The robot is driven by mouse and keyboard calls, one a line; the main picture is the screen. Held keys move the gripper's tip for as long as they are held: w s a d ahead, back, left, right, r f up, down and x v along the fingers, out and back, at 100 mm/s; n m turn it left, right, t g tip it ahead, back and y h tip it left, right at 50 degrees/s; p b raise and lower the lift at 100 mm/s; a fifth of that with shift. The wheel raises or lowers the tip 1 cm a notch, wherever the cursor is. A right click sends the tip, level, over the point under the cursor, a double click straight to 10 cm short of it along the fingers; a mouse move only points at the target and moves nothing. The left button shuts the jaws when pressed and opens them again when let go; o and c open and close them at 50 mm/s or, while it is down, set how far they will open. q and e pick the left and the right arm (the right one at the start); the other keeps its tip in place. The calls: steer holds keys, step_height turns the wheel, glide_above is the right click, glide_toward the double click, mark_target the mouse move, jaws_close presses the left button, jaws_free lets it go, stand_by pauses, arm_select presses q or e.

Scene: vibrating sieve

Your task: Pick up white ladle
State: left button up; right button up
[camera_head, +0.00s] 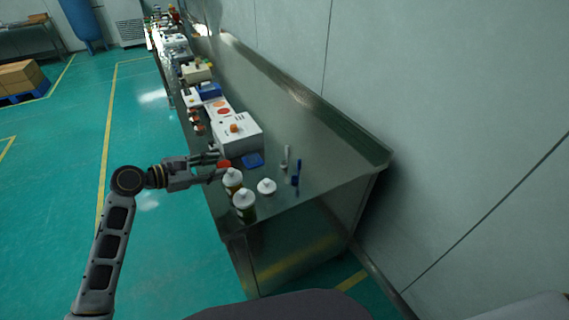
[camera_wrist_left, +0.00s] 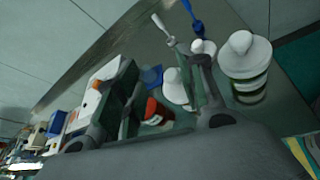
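The white ladle (camera_head: 287,155) lies on the steel bench to the right of the blue pad, beside a blue ladle (camera_head: 296,174). In the left wrist view the white ladle (camera_wrist_left: 164,28) shows near the top, left of the blue ladle (camera_wrist_left: 190,16). My left gripper (camera_head: 221,164) is at the bench's left edge, to the left of the white ladle and apart from it. Its two fingers are spread and nothing is between them in its grip. It also shows in the left wrist view (camera_wrist_left: 168,88). My right gripper is out of view.
White-capped bottles (camera_head: 244,204) stand near the bench's front corner, close to my left gripper. A red-lidded container (camera_wrist_left: 156,111) is near its fingers. A white machine (camera_head: 238,136) and a blue pad (camera_head: 253,160) sit behind. A wall runs along the right.

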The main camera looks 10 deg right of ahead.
arm_select(q)
steer(key=n, duration=0.3)
steer(key=shift+s+f, duration=0.35)
steer(key=shift+s, duration=0.05)
steer(key=shift+n+g, duration=0.3)
steer(key=shift+n, duration=0.2)
steer(key=shift+d, duration=0.1)
